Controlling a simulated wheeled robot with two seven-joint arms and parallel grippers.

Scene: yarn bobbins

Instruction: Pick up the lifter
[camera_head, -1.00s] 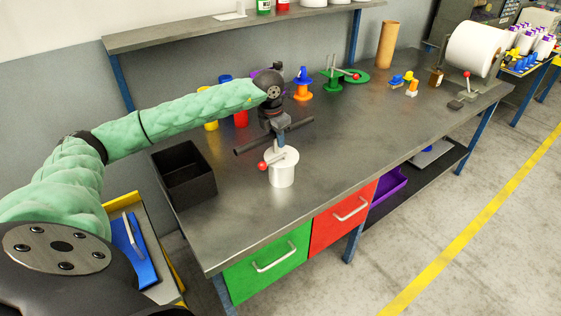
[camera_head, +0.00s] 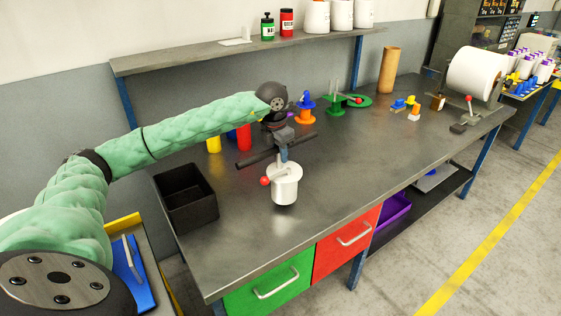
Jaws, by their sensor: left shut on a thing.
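The lifter, a white cylinder (camera_head: 286,190) with an upright stem and a lever ending in a red ball (camera_head: 265,181), is upright over the front left of the workbench. My left gripper (camera_head: 283,154) is above it, pointing down and shut on its stem. A dark shadow shows under the lifter, and it looks held slightly above the bench top. The jaws partly hide the top of the stem. My right gripper is not in view.
A black open box (camera_head: 187,197) stands left of the lifter on the workbench (camera_head: 390,165). Yellow (camera_head: 214,142) and red (camera_head: 244,138) cylinders are behind my arm. A green lever device (camera_head: 336,102) stands at the back. The bench right of the lifter is clear.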

